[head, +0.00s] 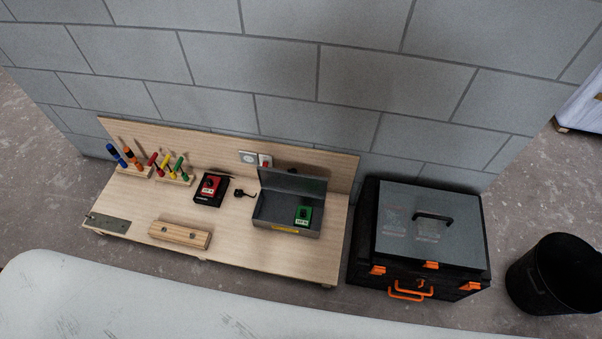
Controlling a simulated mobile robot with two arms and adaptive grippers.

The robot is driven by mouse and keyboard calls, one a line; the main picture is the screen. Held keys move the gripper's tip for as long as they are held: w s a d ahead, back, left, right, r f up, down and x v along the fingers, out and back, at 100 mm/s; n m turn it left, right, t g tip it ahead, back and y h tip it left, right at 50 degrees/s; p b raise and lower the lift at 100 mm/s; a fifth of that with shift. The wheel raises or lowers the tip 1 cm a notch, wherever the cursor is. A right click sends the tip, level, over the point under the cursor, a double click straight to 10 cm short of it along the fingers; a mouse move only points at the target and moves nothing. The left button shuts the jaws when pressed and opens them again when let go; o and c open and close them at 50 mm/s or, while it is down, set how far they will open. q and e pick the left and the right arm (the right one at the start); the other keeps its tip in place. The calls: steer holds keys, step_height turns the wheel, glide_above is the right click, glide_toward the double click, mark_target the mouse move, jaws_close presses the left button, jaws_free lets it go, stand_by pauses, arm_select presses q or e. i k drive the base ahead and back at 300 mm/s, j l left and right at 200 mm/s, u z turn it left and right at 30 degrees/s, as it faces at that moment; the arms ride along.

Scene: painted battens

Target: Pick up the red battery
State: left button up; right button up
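The red battery (210,186) sits on a black base (204,199) on the wooden workbench (262,249), left of the open grey metal box. A green battery (303,215) is inside that grey box (261,208). Neither of my grippers shows in the head view.
Screwdrivers with coloured handles (163,160) stand in wooden holders at the back left. A wooden block (180,234) and a metal plate (108,223) lie at the front left. A small black item (244,190) lies beside the box. A black toolbox (433,238) and bucket (556,279) stand right.

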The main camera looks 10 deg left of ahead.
mark_target(209, 188)
steer(key=u, duration=1.2)
steer(key=z, duration=0.85)
steer(key=i+j+z, duration=0.1)
steer(key=j+z, duration=1.05)
steer(key=j, duration=0.15)
steer(key=k+j+z, duration=0.1)
steer(key=j+z, duration=0.25)
